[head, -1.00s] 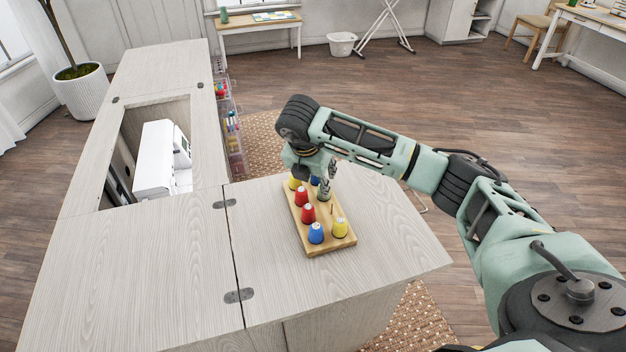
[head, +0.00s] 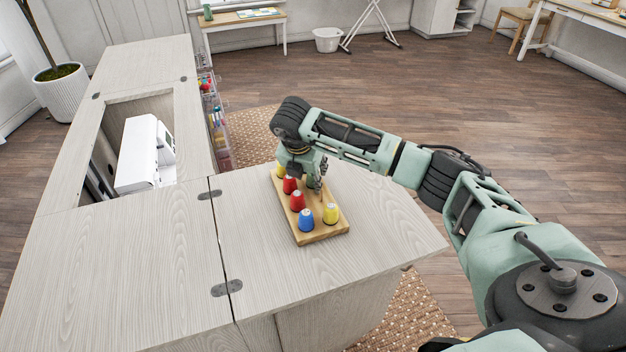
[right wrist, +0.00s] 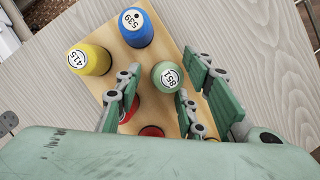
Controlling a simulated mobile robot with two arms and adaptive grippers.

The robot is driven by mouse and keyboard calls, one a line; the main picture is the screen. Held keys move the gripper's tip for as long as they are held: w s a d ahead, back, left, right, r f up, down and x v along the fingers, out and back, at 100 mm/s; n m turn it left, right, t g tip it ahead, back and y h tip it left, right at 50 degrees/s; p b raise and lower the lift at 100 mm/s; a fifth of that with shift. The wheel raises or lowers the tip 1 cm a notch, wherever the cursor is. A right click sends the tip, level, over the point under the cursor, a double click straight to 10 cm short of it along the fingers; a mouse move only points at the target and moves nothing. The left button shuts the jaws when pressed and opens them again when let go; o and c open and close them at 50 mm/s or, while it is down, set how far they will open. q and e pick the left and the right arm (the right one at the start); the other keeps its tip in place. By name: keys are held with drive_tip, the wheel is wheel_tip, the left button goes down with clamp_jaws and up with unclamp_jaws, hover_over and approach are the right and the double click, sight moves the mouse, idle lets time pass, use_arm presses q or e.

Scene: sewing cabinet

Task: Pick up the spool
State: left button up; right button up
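A wooden spool board (head: 312,236) rests on the cabinet top and holds several coloured spools. My right gripper (head: 318,187) is over its far part, pointing down. In the right wrist view, its open fingers (right wrist: 162,75) stand on either side of a pale green spool (right wrist: 168,75) marked 851, with a gap on the left side. Whether the right finger touches it I cannot tell. The arm hides this spool in the head view. My left gripper is not in view.
In the right wrist view, a blue spool (right wrist: 137,27) and a yellow spool (right wrist: 89,60) stand close by. Red spools are partly hidden under the fingers. The cabinet (head: 130,255) has an opening with a white sewing machine (head: 140,152). The cabinet top around the board is clear.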

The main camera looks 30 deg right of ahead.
drive_tip(key=c, duration=0.6)
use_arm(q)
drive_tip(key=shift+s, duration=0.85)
use_arm(e)
drive_tip(key=shift+r, duration=0.1)
drive_tip(key=shift+r, duration=0.2)
wheel_tip(320, 180, up, 4)
drive_tip(key=p, duration=0.2)
drive_tip(key=shift+f+p, duration=0.15)
drive_tip(key=shift+p, duration=0.15)
use_arm(q)
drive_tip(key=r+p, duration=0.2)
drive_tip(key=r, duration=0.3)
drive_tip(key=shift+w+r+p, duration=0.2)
drive_tip(key=shift+p, duration=0.2)
use_arm(e)
drive_tip(key=s+d+r, duration=0.4)
drive_tip(key=s+d, duration=0.1)
drive_tip(key=s+d+r, duration=0.2)
drive_tip(key=s+d, duration=0.1)
drive_tip(key=shift+d+r, duration=0.25)
drive_tip(key=shift+r, duration=0.1)
drive_tip(key=shift+a, duration=0.1)
